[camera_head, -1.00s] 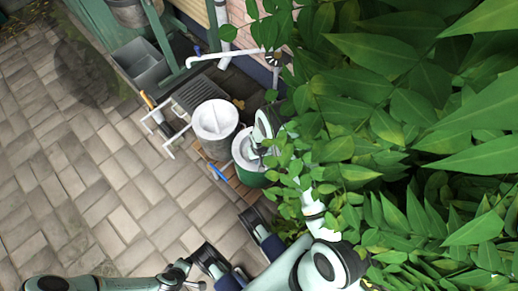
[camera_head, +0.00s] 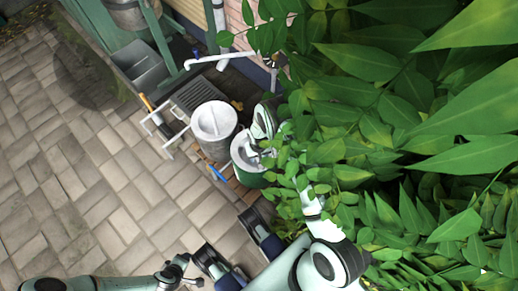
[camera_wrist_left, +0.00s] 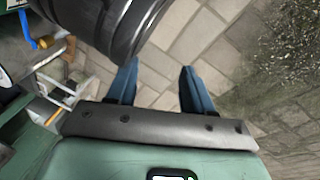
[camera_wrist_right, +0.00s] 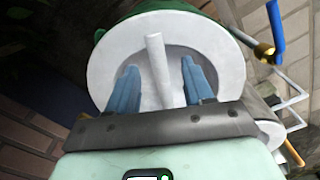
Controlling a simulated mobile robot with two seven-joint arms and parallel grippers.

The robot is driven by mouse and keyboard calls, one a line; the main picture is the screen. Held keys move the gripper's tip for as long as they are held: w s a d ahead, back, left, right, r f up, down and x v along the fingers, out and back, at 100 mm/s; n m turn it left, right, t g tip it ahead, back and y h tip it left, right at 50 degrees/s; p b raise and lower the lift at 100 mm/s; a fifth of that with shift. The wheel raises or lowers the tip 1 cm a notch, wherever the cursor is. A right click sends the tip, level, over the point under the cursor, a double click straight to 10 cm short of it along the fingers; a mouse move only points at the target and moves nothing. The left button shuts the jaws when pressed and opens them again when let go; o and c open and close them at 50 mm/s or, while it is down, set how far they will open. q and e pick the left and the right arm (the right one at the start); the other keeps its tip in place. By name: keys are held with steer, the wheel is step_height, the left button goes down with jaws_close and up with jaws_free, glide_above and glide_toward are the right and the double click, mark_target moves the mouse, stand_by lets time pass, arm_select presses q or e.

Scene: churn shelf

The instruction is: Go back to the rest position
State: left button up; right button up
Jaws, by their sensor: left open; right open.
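My right gripper (camera_head: 263,151) is at the white-lidded green can (camera_head: 242,171), partly hidden by leaves in the head view. In the right wrist view, its blue fingers (camera_wrist_right: 159,66) are open, one on each side of the upright white handle (camera_wrist_right: 157,65) on the white lid (camera_wrist_right: 212,55). A gap shows between each finger and the handle. In the left wrist view, my left gripper (camera_wrist_left: 158,68) is open and empty above the paving. In the head view, my left arm lies low along the bottom edge.
A grey lidded can (camera_head: 214,122) stands beside the green can. A grey bin (camera_head: 140,66) and white pipe (camera_head: 222,58) are behind. Dense leaves (camera_head: 400,120) crowd my right arm. The brick paving (camera_head: 90,190) on the left is open.

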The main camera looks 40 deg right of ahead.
step_height(320, 180, up, 5)
steer(key=shift+f+p, duration=0.1)
steer(key=shift+p, duration=0.45)
arm_select(q)
steer(key=shift+h, duration=0.3)
steer(key=shift+d+r+p, duration=0.2)
steer(key=shift+d+r, duration=0.1)
steer(key=shift+r, duration=0.35)
steer(key=shift+d+r+p, duration=0.2)
steer(key=shift+d+r, duration=0.05)
steer(key=shift+r, duration=0.4)
steer(key=shift+d+r+p, duration=0.2)
steer(key=shift+d+r, duration=0.1)
steer(key=shift+r, duration=0.35)
arm_select(e)
steer(key=shift+r, duration=2.4)
